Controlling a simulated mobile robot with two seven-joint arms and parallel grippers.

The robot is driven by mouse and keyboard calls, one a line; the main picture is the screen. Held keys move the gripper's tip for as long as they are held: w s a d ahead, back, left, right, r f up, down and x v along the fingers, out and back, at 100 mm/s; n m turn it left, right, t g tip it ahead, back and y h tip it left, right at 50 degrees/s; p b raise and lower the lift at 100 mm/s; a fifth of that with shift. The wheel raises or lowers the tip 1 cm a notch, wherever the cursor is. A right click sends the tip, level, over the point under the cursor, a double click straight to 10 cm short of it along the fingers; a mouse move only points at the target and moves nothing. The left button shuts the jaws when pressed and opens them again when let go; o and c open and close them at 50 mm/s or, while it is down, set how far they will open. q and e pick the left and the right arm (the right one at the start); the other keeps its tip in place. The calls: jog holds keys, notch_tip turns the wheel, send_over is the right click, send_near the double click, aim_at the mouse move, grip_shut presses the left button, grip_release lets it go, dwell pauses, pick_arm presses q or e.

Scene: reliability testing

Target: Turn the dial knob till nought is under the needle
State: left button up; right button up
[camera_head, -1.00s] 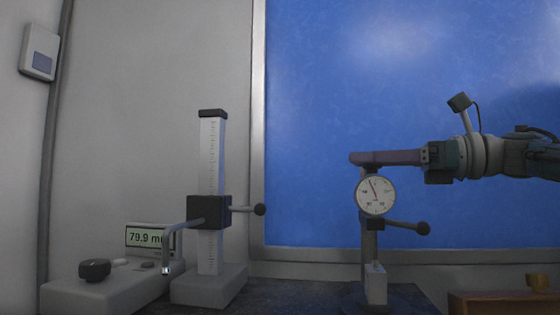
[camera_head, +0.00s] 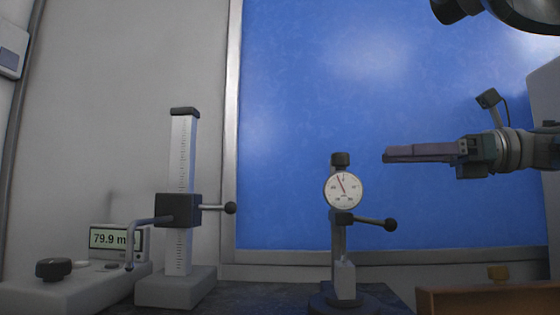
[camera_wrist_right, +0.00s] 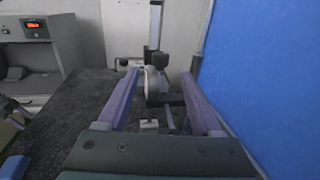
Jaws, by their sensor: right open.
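The dial gauge (camera_head: 343,189) has a round white face and stands upright on a post. Its needle points up and a little left; the numbers are too small to read surely. A black knob (camera_head: 341,160) sits on top of the dial. My right gripper (camera_head: 385,154) is open and empty, to the right of the knob at about its height, with a clear gap. In the right wrist view, the gauge (camera_wrist_right: 152,86) shows beyond and between the two spread purple fingers (camera_wrist_right: 160,73).
A lever with a black ball (camera_head: 390,224) sticks out right below the dial. A height gauge (camera_head: 181,210) and a readout showing 79.9 (camera_head: 112,238) stand at left. A blue panel (camera_head: 290,120) is behind. A wooden box (camera_head: 480,300) lies at lower right.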

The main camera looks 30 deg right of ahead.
aim_at(340, 157)
jog(key=w+a+m+t+h+p, duration=0.1)
jog(key=a+h+p, duration=0.1)
jog(key=p, duration=0.1)
jog(key=w+a+m+t+h+p, duration=0.1)
jog(key=w+a+m+p, duration=0.1)
jog(key=p, duration=0.2)
jog(key=w+a+m+t+h+p, duration=0.1)
jog(key=w+a+t+h+p, duration=0.1)
jog(key=p, duration=0.2)
jog(key=shift+w+a+r+m+h, duration=0.15)
jog(key=shift+w+r+m+h, duration=0.05)
jog(key=shift+m+h, duration=0.1)
jog(key=shift+w+a+f+p, duration=0.1)
jog(key=shift+w+a+p, duration=0.2)
jog(key=shift+w, duration=0.2)
jog(key=shift+w+a+f, duration=0.1)
jog(key=shift+w, duration=0.1)
dwell(0.3)
